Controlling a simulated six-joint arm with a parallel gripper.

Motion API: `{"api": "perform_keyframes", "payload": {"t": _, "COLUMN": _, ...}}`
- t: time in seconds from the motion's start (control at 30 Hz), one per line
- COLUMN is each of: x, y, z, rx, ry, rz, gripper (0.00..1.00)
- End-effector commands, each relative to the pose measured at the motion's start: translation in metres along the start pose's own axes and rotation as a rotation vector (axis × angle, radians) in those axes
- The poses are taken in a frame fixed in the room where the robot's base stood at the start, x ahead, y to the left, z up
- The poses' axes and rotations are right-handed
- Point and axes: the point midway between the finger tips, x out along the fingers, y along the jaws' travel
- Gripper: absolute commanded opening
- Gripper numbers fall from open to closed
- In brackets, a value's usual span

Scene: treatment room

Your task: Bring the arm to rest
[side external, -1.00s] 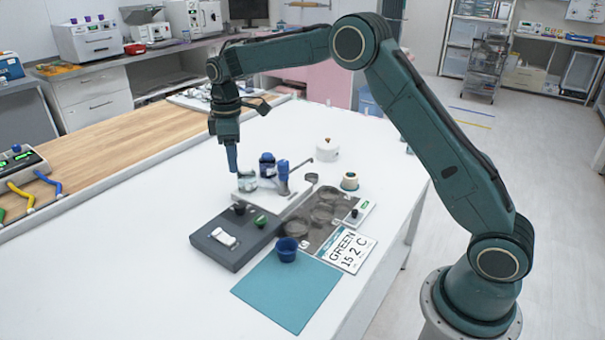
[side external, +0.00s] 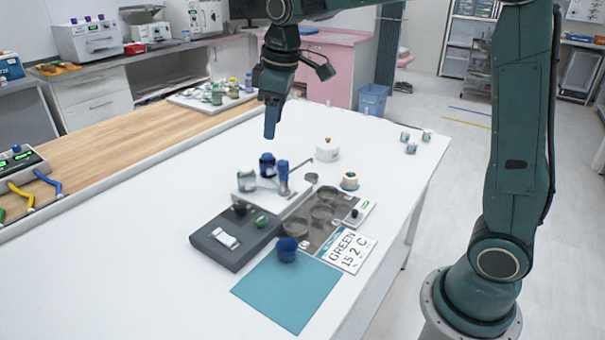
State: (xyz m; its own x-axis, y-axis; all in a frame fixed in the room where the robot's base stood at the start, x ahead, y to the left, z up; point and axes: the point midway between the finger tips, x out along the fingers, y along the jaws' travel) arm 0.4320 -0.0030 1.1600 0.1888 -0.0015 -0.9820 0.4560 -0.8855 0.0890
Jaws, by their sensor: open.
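My gripper (side external: 270,128) points down in the air above the far part of the white table (side external: 130,220). It appears empty, behind and above the jars. A glass jar with a pale lid (side external: 247,181) and a dark blue-capped jar (side external: 267,165) stand below it. A blue upright item (side external: 283,175) is beside them. My gripper is apart from all of these. The gap between its fingers is hard to see from this side.
A dark grey box (side external: 225,245) with knobs, a dark tray with round dishes (side external: 322,213), a blue cup (side external: 287,250) on a teal mat (side external: 290,295) and a sign reading GREEN 15 2 C (side external: 347,250) crowd the middle. A white lidded pot (side external: 327,150) stands behind. The table's left side is clear.

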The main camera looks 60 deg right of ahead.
Motion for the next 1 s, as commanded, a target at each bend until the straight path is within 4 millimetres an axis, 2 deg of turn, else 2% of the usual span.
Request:
{"api": "perform_keyframes", "payload": {"t": 0.2, "x": -0.028, "y": -0.021, "z": 0.039, "rx": 0.084, "ry": 0.052, "rz": 0.024, "gripper": 0.50}}
{"api": "perform_keyframes", "payload": {"t": 0.5, "x": -0.049, "y": -0.052, "z": 0.094, "rx": 0.202, "ry": 0.121, "rz": 0.048, "gripper": 0.50}}
{"api": "perform_keyframes", "payload": {"t": 0.77, "x": -0.053, "y": -0.078, "z": 0.143, "rx": 0.305, "ry": 0.185, "rz": 0.063, "gripper": 0.50}}
{"api": "perform_keyframes", "payload": {"t": 1.0, "x": -0.047, "y": -0.101, "z": 0.186, "rx": 0.397, "ry": 0.245, "rz": 0.070, "gripper": 0.50}}
